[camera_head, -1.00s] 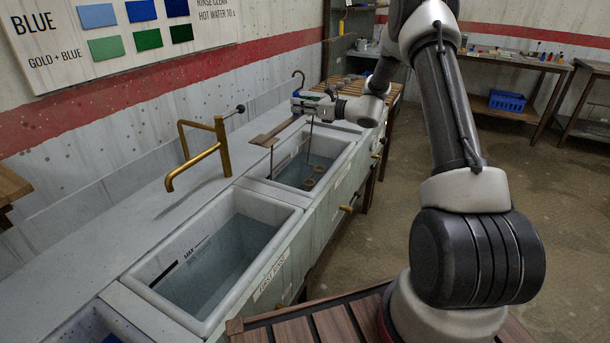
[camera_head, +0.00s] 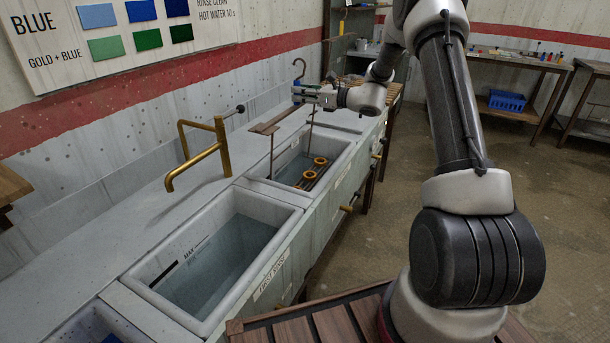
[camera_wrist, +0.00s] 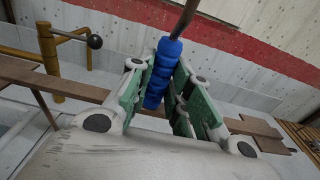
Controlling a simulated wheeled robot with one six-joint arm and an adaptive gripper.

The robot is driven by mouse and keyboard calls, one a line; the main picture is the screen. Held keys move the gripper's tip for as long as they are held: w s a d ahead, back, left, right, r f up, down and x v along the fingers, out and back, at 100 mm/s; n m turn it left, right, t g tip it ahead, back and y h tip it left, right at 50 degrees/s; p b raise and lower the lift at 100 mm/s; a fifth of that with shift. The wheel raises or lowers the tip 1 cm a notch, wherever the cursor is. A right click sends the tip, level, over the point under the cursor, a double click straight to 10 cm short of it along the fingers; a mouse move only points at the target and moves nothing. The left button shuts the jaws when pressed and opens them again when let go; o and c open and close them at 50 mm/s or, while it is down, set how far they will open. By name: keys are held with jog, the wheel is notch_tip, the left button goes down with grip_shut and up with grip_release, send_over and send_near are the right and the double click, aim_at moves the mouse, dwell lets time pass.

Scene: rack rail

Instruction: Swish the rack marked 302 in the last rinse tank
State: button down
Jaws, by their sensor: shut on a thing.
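My gripper (camera_head: 310,95) is shut on the blue ribbed handle of a rack. The handle (camera_wrist: 163,72) sits between the green finger pads in the wrist view. The rack has a hook (camera_head: 299,68) on top, a brown crossbar (camera_head: 277,118) and thin rods running down into the farther tank (camera_head: 340,166). Its lower part carries gold ring-shaped pieces (camera_head: 312,172), which look at or just above the water. I cannot read a number on the rack, nor the farther tank's label.
The nearer tank (camera_head: 285,217), labelled FIRST RINSE, holds clear water. A brass tap (camera_head: 203,155) stands behind the tanks, left of the rack. A blue crate (camera_head: 507,101) is under a bench at the back. The floor on the right is open.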

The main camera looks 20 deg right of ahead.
jog(key=r, duration=0.9)
jog(key=s+d+r, duration=0.1)
jog(key=r, duration=0.3)
jog(key=shift+r, duration=0.15)
